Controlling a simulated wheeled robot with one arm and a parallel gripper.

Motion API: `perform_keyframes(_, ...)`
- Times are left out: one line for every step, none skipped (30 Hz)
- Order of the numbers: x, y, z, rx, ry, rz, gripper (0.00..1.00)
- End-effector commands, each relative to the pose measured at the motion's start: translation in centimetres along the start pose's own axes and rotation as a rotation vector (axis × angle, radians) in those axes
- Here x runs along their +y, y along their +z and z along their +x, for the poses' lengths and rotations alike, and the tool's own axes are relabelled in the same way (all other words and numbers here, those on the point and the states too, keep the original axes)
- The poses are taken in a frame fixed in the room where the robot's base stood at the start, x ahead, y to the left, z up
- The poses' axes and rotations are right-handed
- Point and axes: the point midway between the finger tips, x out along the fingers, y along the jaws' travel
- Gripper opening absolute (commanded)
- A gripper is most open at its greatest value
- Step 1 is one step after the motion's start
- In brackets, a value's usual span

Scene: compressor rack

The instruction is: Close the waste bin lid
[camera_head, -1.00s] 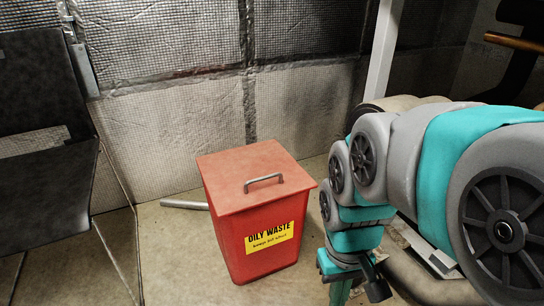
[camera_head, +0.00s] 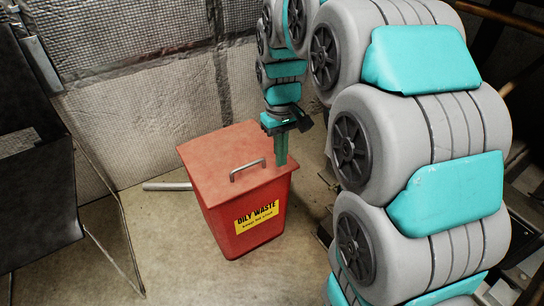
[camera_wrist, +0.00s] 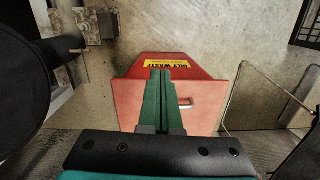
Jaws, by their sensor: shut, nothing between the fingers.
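The red waste bin (camera_head: 222,226) stands on the floor with a yellow "OILY WASTE" label. Its flat red lid (camera_head: 215,150), with a grey bar handle (camera_head: 247,170), lies down over the bin top and looks closed; I see no gap. My gripper (camera_head: 281,161) is shut and empty, its green fingers pointing down at the lid's right edge; whether they touch it I cannot tell. In the wrist view the shut fingers (camera_wrist: 160,74) overlap the lid (camera_wrist: 207,120) and point toward the label side of the bin (camera_wrist: 195,70). The handle (camera_wrist: 185,102) shows beside them.
A dark folding chair (camera_head: 40,205) stands at the left. A grey pipe (camera_head: 167,186) lies on the floor behind the bin. A quilted foil wall (camera_head: 130,120) closes off the back. Floor in front of the bin is clear.

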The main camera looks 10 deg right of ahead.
Motion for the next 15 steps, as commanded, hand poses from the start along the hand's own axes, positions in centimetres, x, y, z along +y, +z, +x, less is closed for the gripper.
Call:
perform_keyframes(0.5, -1.8, -1.2, 0.005, 0.002, -0.014, 0.0)
perform_keyframes(0.7, -2.6, -1.4, 0.007, 0.003, -0.021, 0.0)
perform_keyframes(1.0, -3.8, -1.5, 0.009, 0.004, -0.031, 0.0)
perform_keyframes(1.2, -4.6, -1.7, 0.014, 0.005, -0.038, 0.0)
perform_keyframes(1.4, -5.3, -1.9, 0.018, 0.007, -0.044, 0.0)
perform_keyframes(1.6, -6.0, -1.9, 0.02, 0.008, -0.051, 0.0)
perform_keyframes(1.7, -6.5, -1.9, 0.02, 0.008, -0.056, 0.0)
perform_keyframes(1.8, -7.0, -1.9, 0.021, 0.009, -0.06, 0.0)
perform_keyframes(1.9, -7.5, -2.0, 0.025, 0.01, -0.065, 0.0)
perform_keyframes(2.0, -7.8, -2.0, 0.027, 0.011, -0.068, 0.0)
perform_keyframes(2.1, -8.0, -2.1, 0.029, 0.011, -0.07, 0.0)
perform_keyframes(2.1, -8.2, -2.0, 0.031, 0.012, -0.071, 0.0)
perform_keyframes(2.1, -8.3, -1.9, 0.031, 0.012, -0.072, 0.0)
perform_keyframes(2.2, -8.4, -1.8, 0.031, 0.012, -0.073, 0.0)
perform_keyframes(2.2, -8.4, -1.5, 0.03, 0.012, -0.073, 0.0)
